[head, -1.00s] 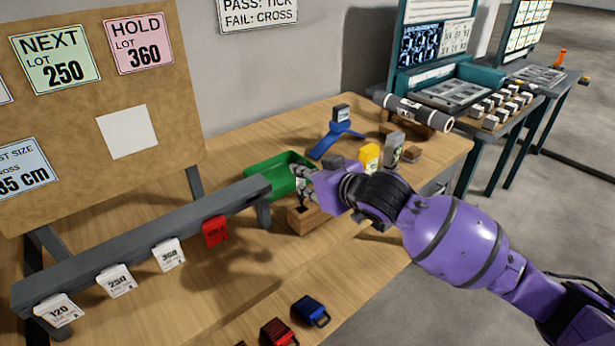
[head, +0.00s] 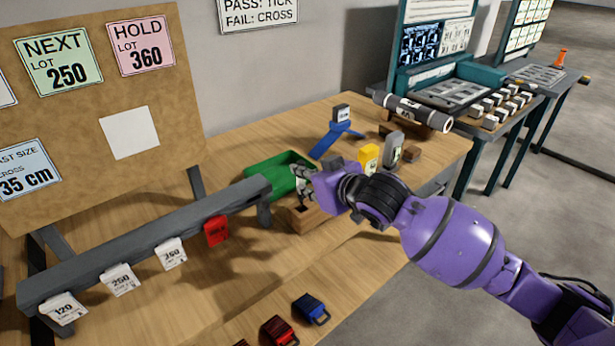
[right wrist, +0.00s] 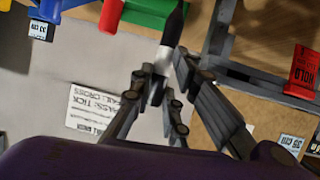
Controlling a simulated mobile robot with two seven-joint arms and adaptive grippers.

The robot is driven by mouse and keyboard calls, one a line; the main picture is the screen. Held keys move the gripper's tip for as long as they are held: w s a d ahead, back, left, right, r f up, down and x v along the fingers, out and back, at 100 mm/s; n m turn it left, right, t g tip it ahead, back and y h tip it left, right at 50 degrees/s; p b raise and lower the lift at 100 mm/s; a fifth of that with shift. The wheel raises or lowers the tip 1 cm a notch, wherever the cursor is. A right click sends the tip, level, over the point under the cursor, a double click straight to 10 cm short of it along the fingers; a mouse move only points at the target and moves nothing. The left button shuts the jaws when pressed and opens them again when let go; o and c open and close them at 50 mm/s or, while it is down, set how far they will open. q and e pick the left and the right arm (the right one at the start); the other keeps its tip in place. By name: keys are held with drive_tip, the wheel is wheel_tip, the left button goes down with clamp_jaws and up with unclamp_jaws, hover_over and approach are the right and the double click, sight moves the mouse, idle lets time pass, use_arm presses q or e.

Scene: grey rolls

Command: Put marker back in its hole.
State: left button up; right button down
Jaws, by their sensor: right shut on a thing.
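My right gripper (head: 304,184) is shut on the marker. The marker (right wrist: 166,58) has a white body and a black end, and shows between the fingers in the right wrist view. In the head view the fingers and wrist largely hide it. The gripper is just above a small wooden block (head: 304,220) with a dark opening in its top, at the table's front edge. I cannot tell whether the marker touches the block. My left gripper is not in view.
A green tray (head: 262,172) lies just behind the gripper. A grey rail (head: 150,232) with hanging tags, one red (head: 216,231), runs to the left. A yellow block (head: 368,157), a grey block (head: 393,149) and a blue stand (head: 335,138) are behind the wrist.

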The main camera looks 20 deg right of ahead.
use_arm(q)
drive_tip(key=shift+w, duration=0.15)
use_arm(e)
drive_tip(key=shift+f, duration=0.1)
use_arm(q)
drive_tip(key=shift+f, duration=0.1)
use_arm(e)
drive_tip(key=shift+f, duration=0.35)
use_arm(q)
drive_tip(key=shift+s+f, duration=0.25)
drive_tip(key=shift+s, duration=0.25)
use_arm(e)
drive_tip(key=shift+f, duration=0.75)
use_arm(q)
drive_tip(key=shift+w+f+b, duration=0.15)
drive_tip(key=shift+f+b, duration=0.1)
drive_tip(key=shift+b, duration=0.2)
use_arm(e)
drive_tip(key=shift+f, duration=1.05)
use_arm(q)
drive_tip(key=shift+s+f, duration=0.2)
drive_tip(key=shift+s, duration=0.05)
use_arm(e)
drive_tip(key=shift+f, duration=0.55)
drive_tip(key=shift+f, duration=0.2)
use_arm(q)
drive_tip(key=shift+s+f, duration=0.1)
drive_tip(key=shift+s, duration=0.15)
use_arm(e)
drive_tip(key=shift+f, duration=0.1)
